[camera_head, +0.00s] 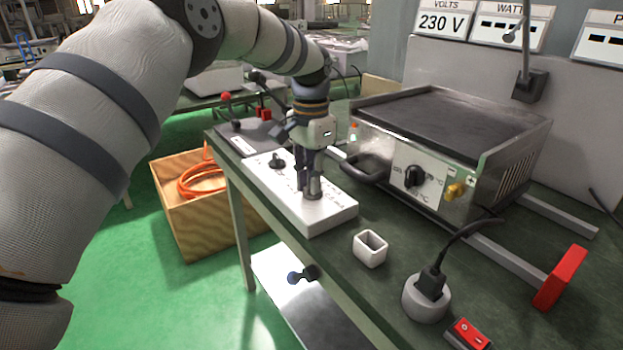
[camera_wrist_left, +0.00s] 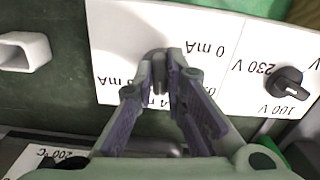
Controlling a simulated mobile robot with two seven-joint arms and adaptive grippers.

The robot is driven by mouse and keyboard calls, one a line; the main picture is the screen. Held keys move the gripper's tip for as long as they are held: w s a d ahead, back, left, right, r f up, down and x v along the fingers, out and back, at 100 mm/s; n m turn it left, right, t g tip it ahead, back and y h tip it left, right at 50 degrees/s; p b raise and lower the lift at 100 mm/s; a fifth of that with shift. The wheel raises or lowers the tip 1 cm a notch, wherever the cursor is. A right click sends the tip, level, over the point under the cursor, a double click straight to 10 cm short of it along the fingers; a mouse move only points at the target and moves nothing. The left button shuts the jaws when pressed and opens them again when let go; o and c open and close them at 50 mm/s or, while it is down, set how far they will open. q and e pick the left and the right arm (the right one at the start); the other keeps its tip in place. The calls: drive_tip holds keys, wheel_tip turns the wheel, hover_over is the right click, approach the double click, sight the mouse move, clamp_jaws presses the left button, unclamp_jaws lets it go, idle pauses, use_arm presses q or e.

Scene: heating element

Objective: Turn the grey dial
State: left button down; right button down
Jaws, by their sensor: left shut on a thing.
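The grey dial (camera_head: 314,190) stands on top of a white box (camera_head: 325,222) near the table's left edge. It also shows in the left wrist view (camera_wrist_left: 157,62), beside printed mA markings on the white panel (camera_wrist_left: 118,25). My left gripper (camera_head: 307,188) points down, with its fingers shut on the grey dial; its fingertips (camera_wrist_left: 163,80) lie on either side of the dial in the left wrist view. The fingers hide part of the dial and some markings, so I cannot read its setting. My right gripper is in neither view.
A black dial (camera_head: 277,160) with voltage markings sits on the same box. A hot plate (camera_head: 450,125) with its own black knob (camera_head: 413,176) stands to the right. A small white square cup (camera_head: 370,248), a plug in a round socket (camera_head: 426,297) and a red switch (camera_head: 469,335) are in front.

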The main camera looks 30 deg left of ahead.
use_arm(q)
drive_tip(key=shift+m, duration=0.7)
drive_tip(key=c, duration=1.6)
unclamp_jaws()
drive_tip(key=shift+c, duration=0.2)
wheel_tip(320, 180, up, 12)
